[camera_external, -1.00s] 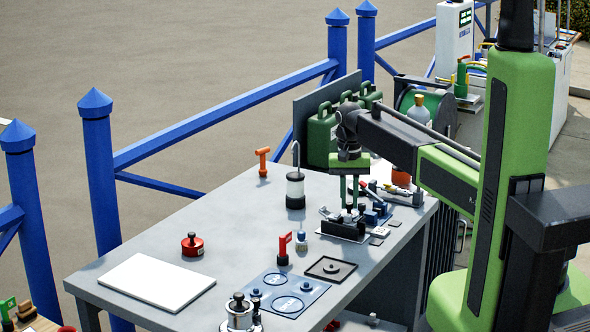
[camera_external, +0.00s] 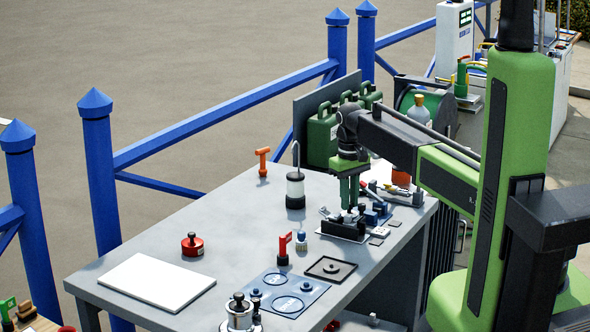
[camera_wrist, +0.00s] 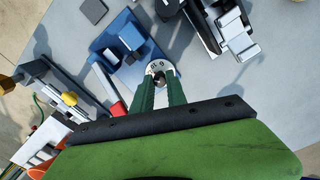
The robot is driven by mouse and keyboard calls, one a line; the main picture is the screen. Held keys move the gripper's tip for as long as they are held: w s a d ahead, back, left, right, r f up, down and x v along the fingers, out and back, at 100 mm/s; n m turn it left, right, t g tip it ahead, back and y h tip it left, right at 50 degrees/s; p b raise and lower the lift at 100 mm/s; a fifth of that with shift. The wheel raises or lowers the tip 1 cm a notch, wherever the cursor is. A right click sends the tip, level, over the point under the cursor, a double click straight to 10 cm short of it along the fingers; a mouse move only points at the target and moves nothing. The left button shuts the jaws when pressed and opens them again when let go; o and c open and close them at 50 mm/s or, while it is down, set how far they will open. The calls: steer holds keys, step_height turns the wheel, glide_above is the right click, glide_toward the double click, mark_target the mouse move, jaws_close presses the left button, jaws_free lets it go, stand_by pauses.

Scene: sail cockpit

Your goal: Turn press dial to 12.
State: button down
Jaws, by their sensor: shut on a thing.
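The press dial (camera_wrist: 158,66) is a small white disc with dark figures, near the middle of the wrist view. A dark knob stands on it between the green fingertips of my gripper (camera_wrist: 160,84). My gripper is shut on this knob and points down at it. The figures are too small to read surely, so the setting cannot be told. In the outside view my gripper (camera_external: 350,206) is over the group of small devices at the table's right end, and the dial is hidden there.
A blue device (camera_wrist: 128,42) stands close to the dial, with a red-handled lever (camera_wrist: 117,112) nearby. A black and silver device (camera_wrist: 222,30) is on the other side.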

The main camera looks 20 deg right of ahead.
steer(key=shift+n, duration=0.5)
steer(key=c, duration=1.3)
jaws_free()
steer(key=shift+r, duration=0.1)
steer(key=r+p, duration=1.7)
steer(key=shift+s+a+r, duration=0.1)
steer(key=shift+a, duration=0.1)
